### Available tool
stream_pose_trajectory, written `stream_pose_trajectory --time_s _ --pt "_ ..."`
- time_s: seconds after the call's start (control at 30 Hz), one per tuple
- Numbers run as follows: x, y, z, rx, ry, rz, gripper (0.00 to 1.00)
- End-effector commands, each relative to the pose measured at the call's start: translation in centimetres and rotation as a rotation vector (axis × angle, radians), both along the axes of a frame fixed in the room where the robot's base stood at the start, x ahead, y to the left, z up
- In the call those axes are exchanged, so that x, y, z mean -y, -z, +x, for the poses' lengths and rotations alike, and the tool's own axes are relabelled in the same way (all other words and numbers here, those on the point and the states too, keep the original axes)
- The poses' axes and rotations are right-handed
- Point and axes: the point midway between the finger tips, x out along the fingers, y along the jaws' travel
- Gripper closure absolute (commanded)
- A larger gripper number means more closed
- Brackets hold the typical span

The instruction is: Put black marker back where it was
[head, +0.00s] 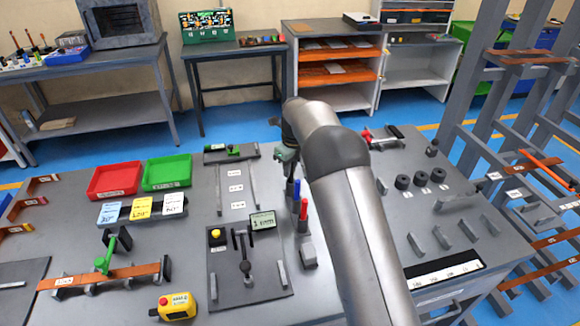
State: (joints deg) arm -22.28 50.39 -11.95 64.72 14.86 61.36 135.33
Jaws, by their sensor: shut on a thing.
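My gripper (287,168) is above the marker holder in the middle of the bench, partly hidden by my own arm. It is shut on a dark, upright thing that looks like the black marker (290,188); the fingertips are small and hard to make out. The blue marker (297,189) stands upright close to the right of it. The red marker (304,208) stands upright nearer to me. I cannot tell whether the black marker's lower end is inside the holder.
A bending fixture with a lever (246,265) and a small display (263,221) lie left of the markers. Red (115,180) and green (167,173) trays are further left. Black round knobs (421,179) and grey blocks (441,238) are to the right.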

Motion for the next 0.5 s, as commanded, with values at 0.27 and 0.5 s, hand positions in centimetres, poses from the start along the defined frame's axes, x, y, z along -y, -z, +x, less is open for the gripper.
stream_pose_trajectory --time_s 0.27,0.5 --pt "-0.01 0.37 0.01 0.000 -0.001 0.000 1.00" --pt "-0.01 0.24 0.01 0.000 -0.001 0.000 0.63"
